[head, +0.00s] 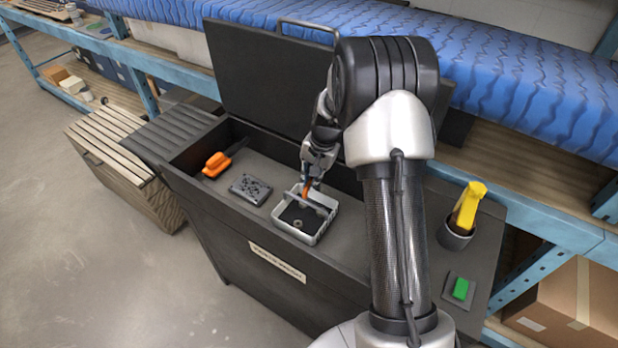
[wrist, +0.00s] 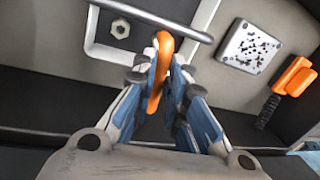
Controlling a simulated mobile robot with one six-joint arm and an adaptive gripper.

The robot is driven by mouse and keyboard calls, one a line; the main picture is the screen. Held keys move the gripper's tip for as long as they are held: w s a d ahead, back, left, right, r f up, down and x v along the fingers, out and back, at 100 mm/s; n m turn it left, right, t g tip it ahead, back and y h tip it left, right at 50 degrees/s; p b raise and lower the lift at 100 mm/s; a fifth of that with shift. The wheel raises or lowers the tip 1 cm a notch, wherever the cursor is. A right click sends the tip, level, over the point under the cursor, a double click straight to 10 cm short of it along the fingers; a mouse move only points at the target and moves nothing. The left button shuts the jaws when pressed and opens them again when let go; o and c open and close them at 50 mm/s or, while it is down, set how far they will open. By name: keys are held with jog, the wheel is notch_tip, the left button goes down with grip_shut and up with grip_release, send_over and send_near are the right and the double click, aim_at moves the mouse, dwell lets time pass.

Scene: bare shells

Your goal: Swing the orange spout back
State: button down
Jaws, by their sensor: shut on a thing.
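The orange spout (wrist: 161,62) is a curved piece that runs from between my fingertips toward a grey bar in the wrist view. In the head view the orange spout (head: 308,188) shows as a small strip over a light grey square basin (head: 334,212). My gripper (wrist: 163,72) is shut on the spout, with a finger on each side of it. In the head view my gripper (head: 310,178) is above the basin's back part. The spout's lower end is partly hidden by my fingers.
A dark open chest (head: 262,250) with a raised lid (head: 260,75) surrounds the basin. A speckled grey block (head: 250,188) and an orange-handled tool (head: 216,164) lie left of it. A yellow object (head: 468,207) in a dark cup and a green block (head: 460,289) are at right.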

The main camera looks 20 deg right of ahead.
jog(key=shift+s+d+n+g+y+p, duration=0.2)
jog(key=shift+d+n, duration=0.35)
jog(key=shift+n, duration=0.65)
jog(key=shift+s+d+n+g+y+p, duration=0.1)
jog(key=shift+s+d+n+g, duration=0.15)
jog(key=shift+d+n, duration=0.65)
jog(key=shift+s+d+n+g+y+p, duration=0.1)
jog(key=shift+s+d+n+g+p, duration=0.15)
jog(key=shift+n, duration=1.25)
jog(key=c, duration=1.6)
grip_release()
notch_tip(320, 180, up, 10)
